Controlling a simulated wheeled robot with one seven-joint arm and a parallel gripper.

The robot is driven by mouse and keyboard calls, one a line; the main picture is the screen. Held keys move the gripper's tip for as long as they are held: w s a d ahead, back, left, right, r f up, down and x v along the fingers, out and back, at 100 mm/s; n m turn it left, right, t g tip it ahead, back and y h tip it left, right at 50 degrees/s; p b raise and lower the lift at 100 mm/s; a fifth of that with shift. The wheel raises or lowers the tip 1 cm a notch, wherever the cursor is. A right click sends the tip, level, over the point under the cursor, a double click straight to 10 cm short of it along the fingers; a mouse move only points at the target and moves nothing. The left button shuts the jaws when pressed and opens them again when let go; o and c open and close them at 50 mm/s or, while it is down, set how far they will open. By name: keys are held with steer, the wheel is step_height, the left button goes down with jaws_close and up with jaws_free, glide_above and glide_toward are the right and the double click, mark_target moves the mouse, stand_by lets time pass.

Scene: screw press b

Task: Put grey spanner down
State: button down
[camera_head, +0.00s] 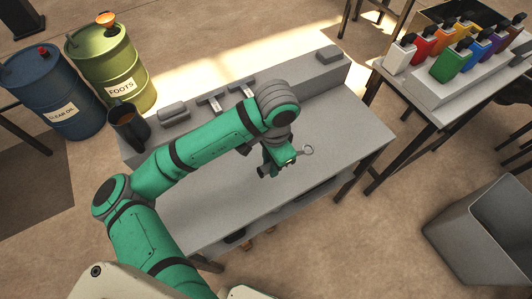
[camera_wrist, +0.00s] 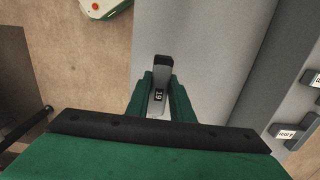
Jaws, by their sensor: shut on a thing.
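The grey spanner (camera_head: 307,150) is in my gripper (camera_head: 285,160), over the grey worktable (camera_head: 345,140) in the head view. Its ring end sticks out to the right of the fingers. In the wrist view, the spanner (camera_wrist: 160,66) is pinched between the two green fingers of my gripper (camera_wrist: 160,84), and a dark label reading 19 shows on it. The gripper is shut on it. The spanner appears to be above the table top; the exact gap cannot be told. Part of the spanner is hidden by the fingers.
Blue (camera_head: 60,95) and green (camera_head: 110,65) drums stand left. Coloured bottles (camera_head: 452,62) stand on another table. The table's right part is clear.

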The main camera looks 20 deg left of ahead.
steer(key=w+a+f, duration=0.1)
steer(key=w+f, duration=0.1)
steer(key=w+a+f, duration=0.2)
steer(key=f, duration=0.1)
steer(key=w+a+f, duration=0.2)
steer(key=w, duration=0.1)
steer(key=shift+a+f, duration=0.25)
steer(key=shift+f, duration=1.6)
steer(key=shift+s+f, duration=0.1)
steer(key=shift+f, duration=0.5)
steer(key=c, duration=1.6)
jaws_free()
steer(key=shift+o, duration=0.2)
steer(key=shift+d, duration=0.1)
steer(key=shift+d+f, duration=0.1)
